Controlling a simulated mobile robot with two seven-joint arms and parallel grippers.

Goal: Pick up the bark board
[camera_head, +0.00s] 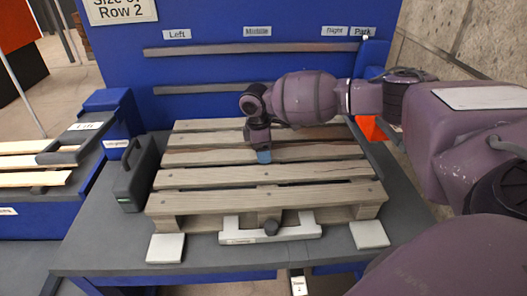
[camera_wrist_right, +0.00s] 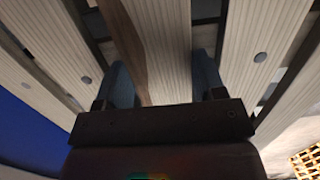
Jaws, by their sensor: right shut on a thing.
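The wooden pallet (camera_head: 165,202) lies on the grey table, its slats running left to right. The bark board (camera_wrist_right: 168,50) is a pale slat with a dark brown edge; in the head view it seems to be the middle slat (camera_head: 205,158). My right gripper (camera_head: 264,157) reaches down onto it from above. In the right wrist view the two blue-grey fingers (camera_wrist_right: 164,80) stand on either side of the board, shut on it. The board looks level with its neighbours; I cannot tell whether it is lifted. My left gripper is not in view.
A dark case (camera_head: 133,178) stands left of the pallet. A blue panel (camera_head: 235,20) rises behind. Light boards (camera_head: 30,170) lie on a blue stand at left.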

